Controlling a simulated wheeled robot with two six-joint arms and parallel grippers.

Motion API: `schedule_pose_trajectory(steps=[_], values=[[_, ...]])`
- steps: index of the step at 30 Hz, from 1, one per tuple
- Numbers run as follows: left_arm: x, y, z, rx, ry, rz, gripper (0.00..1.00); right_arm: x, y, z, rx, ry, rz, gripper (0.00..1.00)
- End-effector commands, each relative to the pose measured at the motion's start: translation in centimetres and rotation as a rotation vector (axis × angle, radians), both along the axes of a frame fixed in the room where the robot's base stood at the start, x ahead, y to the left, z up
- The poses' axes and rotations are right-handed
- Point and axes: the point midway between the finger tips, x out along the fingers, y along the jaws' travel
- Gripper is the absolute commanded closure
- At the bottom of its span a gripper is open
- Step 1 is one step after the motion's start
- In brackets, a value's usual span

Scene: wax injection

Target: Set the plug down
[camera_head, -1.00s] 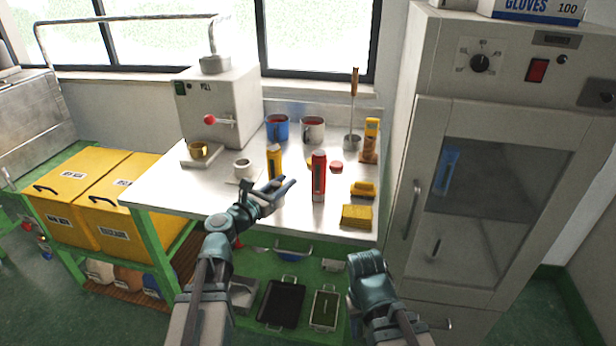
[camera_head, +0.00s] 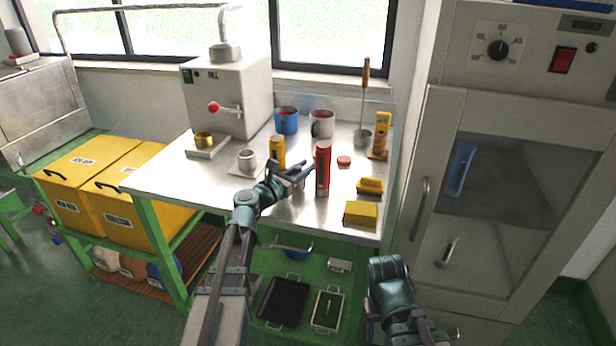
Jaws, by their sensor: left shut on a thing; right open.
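My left gripper (camera_head: 298,171) is over the front middle of the metal table (camera_head: 216,181), just left of the red bottle (camera_head: 323,170) and in front of the yellow bottle (camera_head: 277,152). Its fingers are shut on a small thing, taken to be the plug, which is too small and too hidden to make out. I cannot tell whether it touches the tabletop. My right gripper (camera_head: 389,272) is open and empty, low in front of the table's right end. Its fingertips are hard to see.
A white cup (camera_head: 247,159) is left of my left gripper. Blue (camera_head: 287,121) and white (camera_head: 321,123) mugs stand behind. A red disc (camera_head: 344,161), a yellow brush (camera_head: 370,186) and a yellow block (camera_head: 360,213) lie to the right. The cabinet (camera_head: 500,210) borders the right side.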

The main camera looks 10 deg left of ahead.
Motion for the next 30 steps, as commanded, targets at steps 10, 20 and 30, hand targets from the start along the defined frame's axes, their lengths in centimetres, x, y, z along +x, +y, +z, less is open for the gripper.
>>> schedule_pose_trajectory(steps=[10, 20, 30], values=[[-0.04, 0.05, -0.64, 0.000, 0.000, 0.000, 1.00, 0.01, -0.01, -0.64, 0.000, 0.000, 0.000, 0.50], [-0.04, 0.04, -0.89, 0.000, 0.000, -0.001, 0.57, 0.00, -0.01, -0.89, 0.000, 0.000, 0.000, 0.50], [-0.16, 0.02, -0.46, 0.000, 0.000, -0.001, 0.57, 0.01, -0.01, -0.46, 0.000, 0.000, 0.000, 0.50]])
